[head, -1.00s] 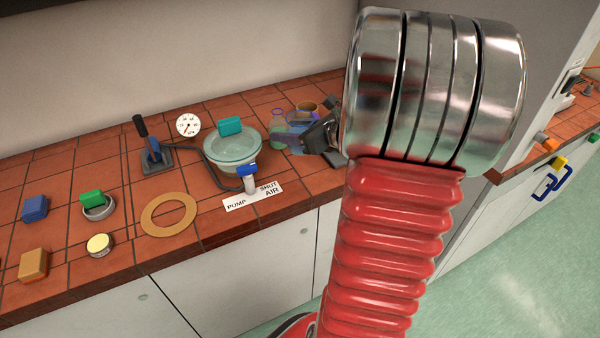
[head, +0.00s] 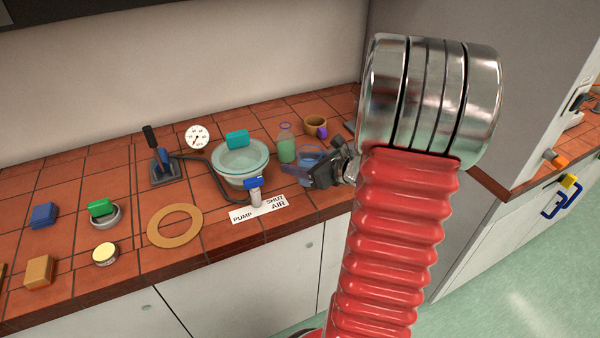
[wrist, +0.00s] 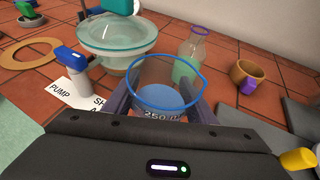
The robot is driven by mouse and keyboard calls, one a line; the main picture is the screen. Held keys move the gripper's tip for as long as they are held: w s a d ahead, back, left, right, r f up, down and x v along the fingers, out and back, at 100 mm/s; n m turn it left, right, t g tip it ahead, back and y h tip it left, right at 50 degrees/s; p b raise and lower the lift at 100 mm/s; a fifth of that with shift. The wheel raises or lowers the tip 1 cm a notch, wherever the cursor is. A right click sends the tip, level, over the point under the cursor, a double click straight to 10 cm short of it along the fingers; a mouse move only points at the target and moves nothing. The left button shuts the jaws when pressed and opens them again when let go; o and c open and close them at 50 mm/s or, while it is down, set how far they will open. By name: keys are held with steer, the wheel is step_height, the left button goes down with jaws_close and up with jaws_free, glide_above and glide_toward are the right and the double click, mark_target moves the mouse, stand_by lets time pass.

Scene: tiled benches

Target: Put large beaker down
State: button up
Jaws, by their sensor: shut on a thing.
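The large beaker (wrist: 165,82) is clear glass with a blue rim, a 250 mark and blue liquid inside. My gripper (head: 303,170) is shut on it, with one dark finger on each side in the wrist view. In the head view the beaker (head: 312,155) is partly hidden by my gripper, over the tiled bench (head: 345,197) near its front edge. It looks roughly upright. Its base is hidden, so I cannot tell whether it touches the tiles.
A bottle of green liquid (head: 286,146) stands close behind the beaker. A brown mug (head: 315,124) is farther back. A glass bowl with a teal-handled lid (head: 240,160), a blue-handled valve (head: 254,190) and a PUMP/SHUT/AIR label (head: 268,208) lie left.

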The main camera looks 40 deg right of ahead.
steer(key=shift+f, duration=1.85)
steer(key=shift+f, duration=0.1)
steer(key=o, duration=1.3)
steer(key=shift+c, duration=0.2)
steer(key=shift+s+d+r, duration=0.1)
steer(key=shift+s+r, duration=0.15)
steer(key=shift+s, duration=0.15)
steer(key=v, duration=1.1)
steer(key=shift+s, duration=0.1)
